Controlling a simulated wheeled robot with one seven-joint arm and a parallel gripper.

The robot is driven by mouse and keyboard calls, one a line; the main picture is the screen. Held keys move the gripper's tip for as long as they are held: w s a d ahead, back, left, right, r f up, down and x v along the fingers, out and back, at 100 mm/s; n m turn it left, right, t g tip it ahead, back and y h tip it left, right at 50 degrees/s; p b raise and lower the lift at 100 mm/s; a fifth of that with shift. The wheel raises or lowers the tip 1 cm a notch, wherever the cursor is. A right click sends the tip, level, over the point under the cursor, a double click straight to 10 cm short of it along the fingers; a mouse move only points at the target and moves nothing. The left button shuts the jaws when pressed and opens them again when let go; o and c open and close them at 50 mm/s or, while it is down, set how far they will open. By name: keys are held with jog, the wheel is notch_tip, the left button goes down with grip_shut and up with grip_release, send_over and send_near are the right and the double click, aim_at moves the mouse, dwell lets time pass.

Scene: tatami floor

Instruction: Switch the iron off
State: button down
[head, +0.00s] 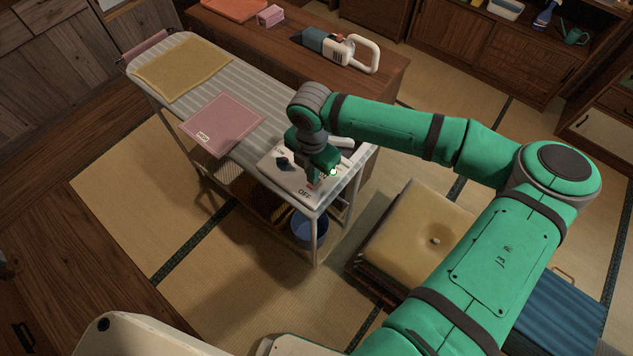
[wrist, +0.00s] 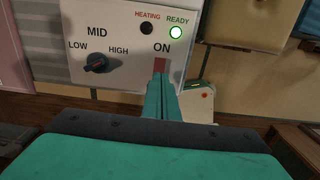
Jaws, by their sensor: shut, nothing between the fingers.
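The white iron control panel (head: 277,178) sits at the near end of the striped ironing board (head: 226,82). In the wrist view the panel (wrist: 110,20) has a black dial (wrist: 96,63) marked LOW, MID and HIGH. The HEATING lamp (wrist: 147,28) is dark and the READY lamp (wrist: 176,32) is lit. A red switch (wrist: 161,65) lies below the word ON; "OFF" is readable in the head view. My gripper (wrist: 162,82) is shut and empty, its fingertips at the switch and hiding its lower part. I cannot tell whether they touch. My gripper (head: 314,181) also shows above the panel in the head view.
A pink folded cloth (head: 222,124) and a yellow cloth (head: 183,69) lie on the board. A handheld vacuum (head: 342,48) lies on the wooden desk behind. A yellow cushion (head: 415,235) is right of the board, and a blue bucket (head: 309,228) is underneath.

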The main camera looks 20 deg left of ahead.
jog(key=shift+s+a+f, duration=0.15)
jog(key=shift+a+f, duration=0.05)
jog(key=shift+a, duration=0.1)
jog(key=shift+d+f, duration=0.2)
jog(key=shift+f, duration=0.15)
